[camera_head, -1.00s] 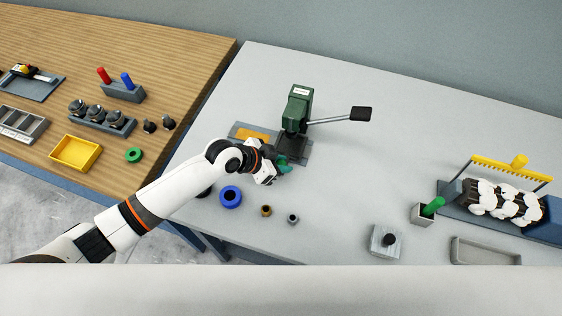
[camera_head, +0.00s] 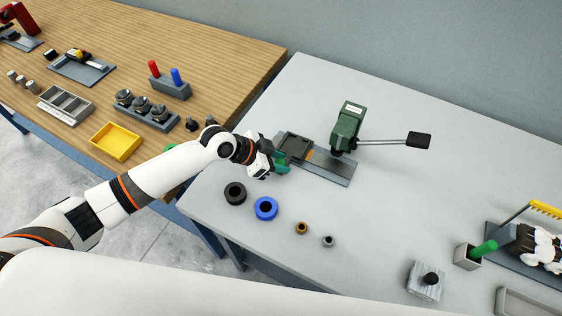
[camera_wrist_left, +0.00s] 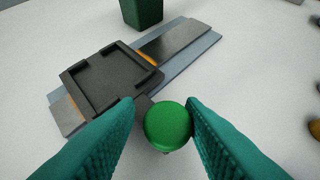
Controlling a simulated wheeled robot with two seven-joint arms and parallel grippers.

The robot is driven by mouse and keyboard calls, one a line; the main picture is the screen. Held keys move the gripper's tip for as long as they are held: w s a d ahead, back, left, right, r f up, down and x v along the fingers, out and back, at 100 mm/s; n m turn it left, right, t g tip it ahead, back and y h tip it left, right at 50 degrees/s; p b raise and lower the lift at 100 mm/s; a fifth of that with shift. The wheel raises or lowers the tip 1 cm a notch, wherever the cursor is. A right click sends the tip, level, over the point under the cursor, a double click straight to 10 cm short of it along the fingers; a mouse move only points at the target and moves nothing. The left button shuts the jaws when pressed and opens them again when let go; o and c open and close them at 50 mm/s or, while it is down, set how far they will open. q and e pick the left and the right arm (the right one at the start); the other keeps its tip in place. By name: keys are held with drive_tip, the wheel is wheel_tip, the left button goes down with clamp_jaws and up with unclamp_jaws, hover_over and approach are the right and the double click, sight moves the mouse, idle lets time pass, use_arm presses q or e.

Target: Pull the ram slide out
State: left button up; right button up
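The green press (camera_head: 347,125) stands on the grey table with a lever to the right. Its dark square slide tray (camera_head: 295,147) is at the left end of the base plate (camera_head: 333,170), clear of the press head; it also shows in the left wrist view (camera_wrist_left: 115,75). A round green knob (camera_wrist_left: 168,127) is at the tray's near corner. My left gripper (camera_head: 282,162) has teal fingers on either side of the knob. The right-hand finger meets the knob's edge; a gap shows on the other side, so it looks open. My right gripper is out of view.
Black ring (camera_head: 235,193), blue ring (camera_head: 266,208) and two small bushings lie in front of the press. A wooden table (camera_head: 225,60) with a yellow tray (camera_head: 116,141) is at left. The grey table's middle is free.

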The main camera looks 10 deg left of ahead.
use_arm(q)
drive_tip(key=shift+o, duration=1)
drive_tip(key=shift+a, duration=0.15)
drive_tip(key=shift+s+r, duration=0.1)
drive_tip(key=b+v, duration=0.2)
drive_tip(key=v, duration=0.9)
drive_tip(key=shift+a+r+b, duration=0.25)
drive_tip(key=shift+b, duration=0.15)
